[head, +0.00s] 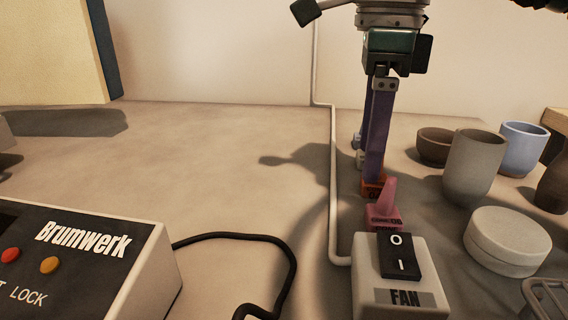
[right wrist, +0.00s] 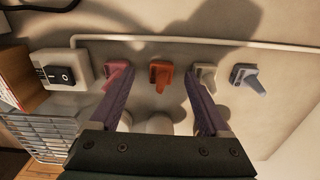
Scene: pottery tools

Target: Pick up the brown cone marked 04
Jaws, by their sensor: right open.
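A row of small cones on flat bases stands on the table beside a thin pipe. The orange-brown cone (right wrist: 160,74) is second from the left in the right wrist view. In the head view only its base (head: 373,189) shows clearly; my finger hides the rest, and I cannot read its mark. A pink cone (head: 386,207) stands in front of it, a cream one (right wrist: 205,75) and a blue-grey one (right wrist: 247,78) behind. My right gripper (head: 369,168) points down, open, its purple fingers on either side of the orange-brown cone. My left gripper is not in view.
A white fan switch box (head: 400,303) stands close in front of the pink cone. Cups (head: 472,166) and a round lidded pot (head: 507,241) stand to the right, with a wire basket (right wrist: 48,137) nearby. A Brumwerk control box (head: 150,262) is at left. The table's middle left is clear.

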